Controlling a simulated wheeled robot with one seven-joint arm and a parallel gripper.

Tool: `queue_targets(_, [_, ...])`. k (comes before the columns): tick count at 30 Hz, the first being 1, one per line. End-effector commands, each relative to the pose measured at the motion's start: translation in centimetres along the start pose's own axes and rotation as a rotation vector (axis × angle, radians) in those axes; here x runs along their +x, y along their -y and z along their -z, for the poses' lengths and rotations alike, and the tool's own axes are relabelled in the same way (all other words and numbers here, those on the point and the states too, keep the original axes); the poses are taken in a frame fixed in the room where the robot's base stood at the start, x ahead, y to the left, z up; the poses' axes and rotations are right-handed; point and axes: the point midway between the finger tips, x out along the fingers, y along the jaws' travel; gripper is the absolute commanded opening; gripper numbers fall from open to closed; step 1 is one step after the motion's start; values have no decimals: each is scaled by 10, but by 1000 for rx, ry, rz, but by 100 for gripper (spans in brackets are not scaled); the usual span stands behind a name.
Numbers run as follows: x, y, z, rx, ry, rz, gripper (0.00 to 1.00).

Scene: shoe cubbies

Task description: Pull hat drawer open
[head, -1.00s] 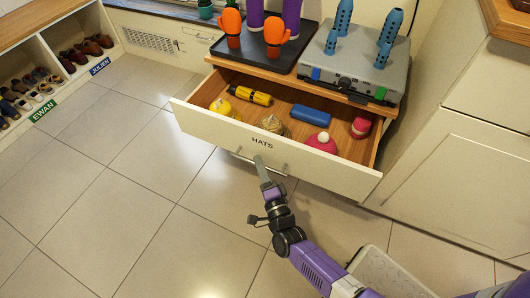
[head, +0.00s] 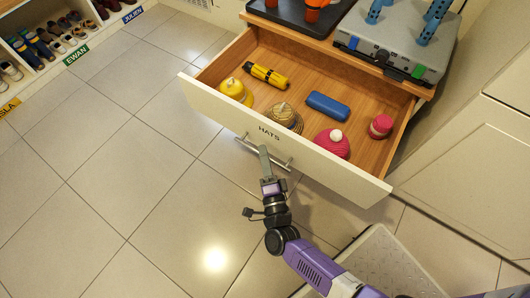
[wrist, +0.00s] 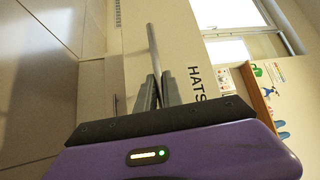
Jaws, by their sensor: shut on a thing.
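The hat drawer (head: 215,108), with a cream front lettered HATS, stands well open in the head view, with its contents in plain sight. Its metal bar handle (head: 284,164) runs along the front below the lettering. My gripper (head: 264,152) is at the handle, its fingers closed around the bar. In the wrist view the grey fingers of my gripper (wrist: 158,92) are shut on the handle bar (wrist: 152,45), beside the HATS lettering. The exact contact is partly hidden by the fingers.
The drawer holds a yellow hat (head: 233,89), a brown hat (head: 285,117), a pink hat (head: 332,143), a red item (head: 380,126), a blue case (head: 328,106) and a yellow-black item (head: 266,75). A grey case (head: 395,50) sits above. Tiled floor (head: 110,180) is clear at left.

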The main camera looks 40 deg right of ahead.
Motion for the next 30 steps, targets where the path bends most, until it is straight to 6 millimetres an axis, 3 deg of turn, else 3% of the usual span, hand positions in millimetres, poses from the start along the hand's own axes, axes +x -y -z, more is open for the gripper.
queue_targets(2, [0,-1,-1,0,2,-2,0])
queue_targets(3, [0,-1,0,0,2,-2,15])
queue_targets(6, [0,-1,0,0,2,-2,33])
queue_targets(17, [-3,0,0,0,1,-1,33])
queue_targets(30, [-66,-1,-1,-1,3,-4,33])
